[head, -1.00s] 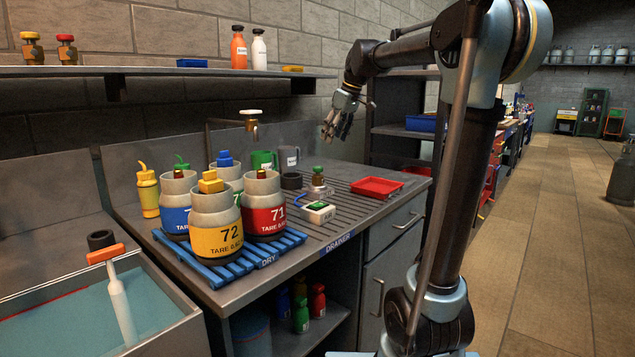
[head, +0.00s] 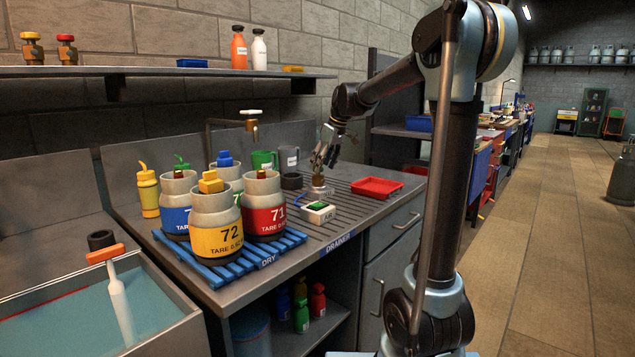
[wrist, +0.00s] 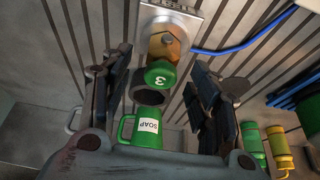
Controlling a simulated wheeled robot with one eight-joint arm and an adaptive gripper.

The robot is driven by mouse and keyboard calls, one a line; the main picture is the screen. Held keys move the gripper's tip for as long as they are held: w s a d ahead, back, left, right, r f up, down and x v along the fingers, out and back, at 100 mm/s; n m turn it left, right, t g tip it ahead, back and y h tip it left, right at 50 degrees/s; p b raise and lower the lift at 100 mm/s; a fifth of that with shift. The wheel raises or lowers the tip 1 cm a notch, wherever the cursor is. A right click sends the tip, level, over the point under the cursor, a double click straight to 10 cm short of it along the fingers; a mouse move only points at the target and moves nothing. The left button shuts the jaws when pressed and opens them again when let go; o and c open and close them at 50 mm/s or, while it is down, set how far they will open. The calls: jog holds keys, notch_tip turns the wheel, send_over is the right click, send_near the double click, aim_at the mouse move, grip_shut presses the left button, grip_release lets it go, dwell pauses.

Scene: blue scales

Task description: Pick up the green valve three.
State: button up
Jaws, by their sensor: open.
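The green valve three (wrist: 160,75) shows its round green cap with a white 3 in the wrist view, above its brass body. It sits on a grey metal stand (wrist: 185,22), which also shows on the drainer in the head view (head: 319,193). My gripper (wrist: 155,68) is open, with one dark finger on each side of the valve and space between the fingers and the cap. In the head view my gripper (head: 323,160) points down just above the stand and hides the valve's top.
A green soap mug (wrist: 145,130) and a dark ring (wrist: 149,97) are close by. A red tray (head: 376,187) lies to the right; cylinders on a blue rack (head: 222,282) stand to the left.

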aim_at(318, 178)
jog(key=shift+a+x, duration=0.15)
jog(key=shift+x, duration=1.1)
jog(key=shift+a+x, duration=0.1)
jog(key=shift+x, duration=1.2)
jog(key=shift+w+r, duration=0.1)
grip_shut()
